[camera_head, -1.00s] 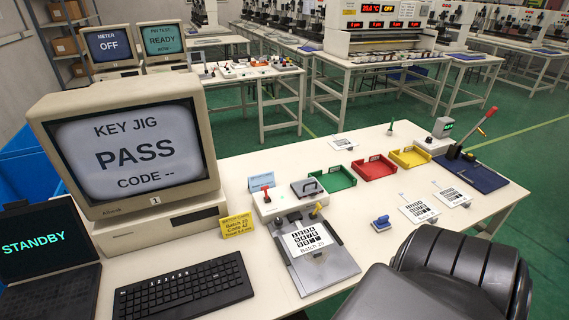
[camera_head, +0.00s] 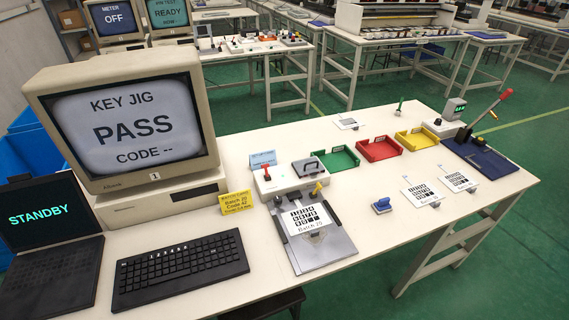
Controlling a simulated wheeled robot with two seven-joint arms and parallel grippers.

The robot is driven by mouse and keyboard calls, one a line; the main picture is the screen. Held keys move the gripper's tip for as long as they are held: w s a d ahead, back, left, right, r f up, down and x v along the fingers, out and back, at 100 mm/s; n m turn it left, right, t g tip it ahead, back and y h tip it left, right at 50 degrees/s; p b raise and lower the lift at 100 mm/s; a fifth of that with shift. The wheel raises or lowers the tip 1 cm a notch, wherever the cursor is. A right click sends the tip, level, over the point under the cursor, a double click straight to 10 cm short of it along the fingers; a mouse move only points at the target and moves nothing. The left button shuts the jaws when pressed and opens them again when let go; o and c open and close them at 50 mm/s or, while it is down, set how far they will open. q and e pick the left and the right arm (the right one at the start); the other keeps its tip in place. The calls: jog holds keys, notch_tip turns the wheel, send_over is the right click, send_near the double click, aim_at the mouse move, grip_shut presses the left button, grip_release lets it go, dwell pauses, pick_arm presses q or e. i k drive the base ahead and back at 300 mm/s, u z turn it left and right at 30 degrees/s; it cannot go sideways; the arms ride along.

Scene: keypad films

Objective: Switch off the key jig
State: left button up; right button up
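The key jig (camera_head: 328,246) stands on the white table right of the keyboard. Its light box at the back carries a small red switch (camera_head: 266,171), a dark handle (camera_head: 307,167) and a yellow lever (camera_head: 317,187). A white keypad film (camera_head: 311,218) marked Batch 20 lies on its grey plate. The monitor (camera_head: 130,130) on the left reads "KEY JIG PASS CODE --". I cannot tell the switch's position from its look. Neither of my grippers is in view.
A laptop (camera_head: 50,235) reading STANDBY and a black keyboard (camera_head: 180,268) stand front left. A yellow batch card (camera_head: 238,202) is left of the jig. Green (camera_head: 337,160), red (camera_head: 379,150) and yellow (camera_head: 416,140) trays stand behind it. A lever press (camera_head: 480,150) is far right.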

aim_at(265, 166)
jog(key=k, duration=0.5)
jog(key=z, duration=1)
jog(key=i, duration=0.75)
jog(key=u, duration=2)
